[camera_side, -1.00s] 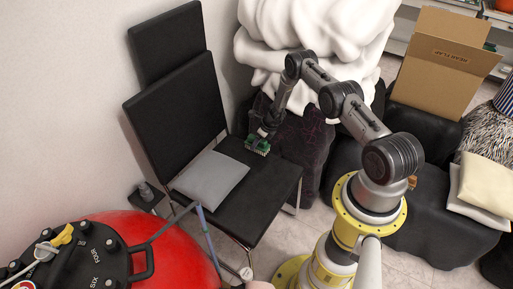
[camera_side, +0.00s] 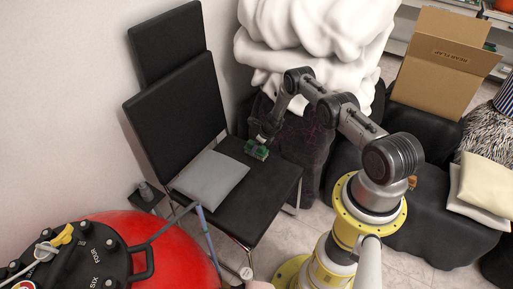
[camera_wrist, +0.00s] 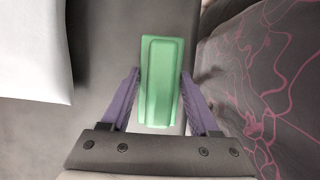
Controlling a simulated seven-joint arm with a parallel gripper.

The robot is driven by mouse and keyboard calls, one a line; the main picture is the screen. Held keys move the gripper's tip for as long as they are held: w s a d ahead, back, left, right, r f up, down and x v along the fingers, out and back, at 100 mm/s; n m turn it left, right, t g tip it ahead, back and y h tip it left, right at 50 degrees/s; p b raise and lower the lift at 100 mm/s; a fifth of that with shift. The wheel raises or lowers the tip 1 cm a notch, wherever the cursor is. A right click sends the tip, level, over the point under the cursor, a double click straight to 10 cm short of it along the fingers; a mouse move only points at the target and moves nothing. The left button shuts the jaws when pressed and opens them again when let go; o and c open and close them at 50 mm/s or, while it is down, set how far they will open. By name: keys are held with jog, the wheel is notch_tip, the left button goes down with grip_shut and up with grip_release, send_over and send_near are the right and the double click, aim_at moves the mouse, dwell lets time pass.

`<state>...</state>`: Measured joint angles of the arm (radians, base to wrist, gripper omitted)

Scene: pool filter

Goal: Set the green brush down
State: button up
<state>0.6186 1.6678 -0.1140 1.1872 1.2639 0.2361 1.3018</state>
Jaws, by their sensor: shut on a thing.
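The green brush (camera_side: 256,150) is at the black chair's (camera_side: 262,185) seat, near its back right part. In the wrist view the green brush (camera_wrist: 162,80) shows its flat green back between the two purple fingers. My gripper (camera_side: 262,141) is shut on the brush from above; in the wrist view my gripper (camera_wrist: 161,88) has a finger on each side of it. The brush's underside is hidden, so I cannot tell whether it touches the seat.
A grey cushion (camera_side: 210,178) lies on the seat left of the brush. A dark patterned bag-like thing (camera_side: 303,150) with white bedding (camera_side: 310,40) on top stands close on the right. The seat front is clear. A red tank (camera_side: 180,250) stands at lower left.

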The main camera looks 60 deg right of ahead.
jog(key=o, duration=1.5)
jog(key=shift+c, duration=0.2)
